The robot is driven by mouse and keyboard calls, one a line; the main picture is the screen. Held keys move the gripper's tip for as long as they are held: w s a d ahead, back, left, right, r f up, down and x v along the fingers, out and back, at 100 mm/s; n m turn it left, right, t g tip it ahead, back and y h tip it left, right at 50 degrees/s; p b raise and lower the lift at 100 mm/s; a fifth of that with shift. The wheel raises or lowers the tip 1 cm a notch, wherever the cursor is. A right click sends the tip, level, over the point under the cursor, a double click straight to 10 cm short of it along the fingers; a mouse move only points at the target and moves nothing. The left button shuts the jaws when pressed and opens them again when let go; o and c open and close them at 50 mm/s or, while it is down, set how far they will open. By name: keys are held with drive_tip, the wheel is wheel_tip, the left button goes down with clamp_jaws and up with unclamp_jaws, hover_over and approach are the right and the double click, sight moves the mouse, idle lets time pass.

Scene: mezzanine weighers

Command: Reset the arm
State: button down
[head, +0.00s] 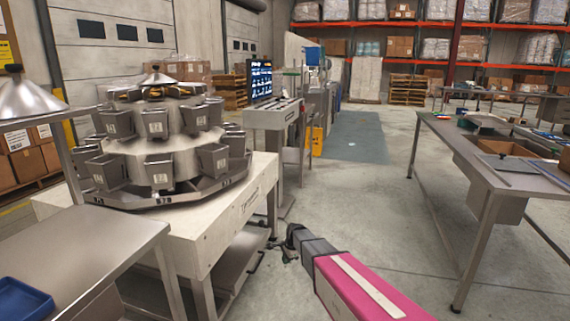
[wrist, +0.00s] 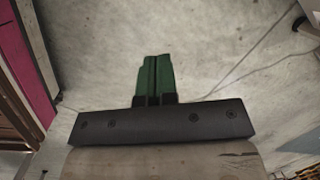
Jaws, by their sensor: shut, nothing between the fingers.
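My arm, with a pink and dark grey link, reaches out low in the head view, over the floor between the weigher and the right-hand table. My gripper (wrist: 153,75) shows in the wrist view as two green fingers pressed together, with nothing between them. Bare concrete floor (wrist: 225,55) lies behind the fingers there. In the head view the gripper is small and dark near the weigher's lower shelf, and its fingers are hard to make out.
A multihead weigher (head: 160,140) on a pale base stands at left. A steel table (head: 110,245) with a blue tray (head: 22,300) is front left. A long steel table (head: 455,150) stands at right. The floor aisle (head: 350,200) between is open. Pallet racks are at the back.

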drive_tip(key=s+d+r+n+h, duration=0.1)
drive_tip(key=s+d+r+n, duration=0.3)
drive_tip(key=s+d, duration=0.2)
drive_tip(key=s+d+r+n, duration=0.4)
drive_tip(key=s+d+r, duration=0.1)
drive_tip(key=s, duration=0.6)
drive_tip(key=s+d+r+n+g+h, duration=0.1)
drive_tip(key=s+d+r+n, duration=0.4)
drive_tip(key=s+d, duration=0.2)
drive_tip(key=shift+s+d+r+h, duration=0.25)
drive_tip(key=shift+s+d+h, duration=0.05)
drive_tip(key=shift+s, duration=0.85)
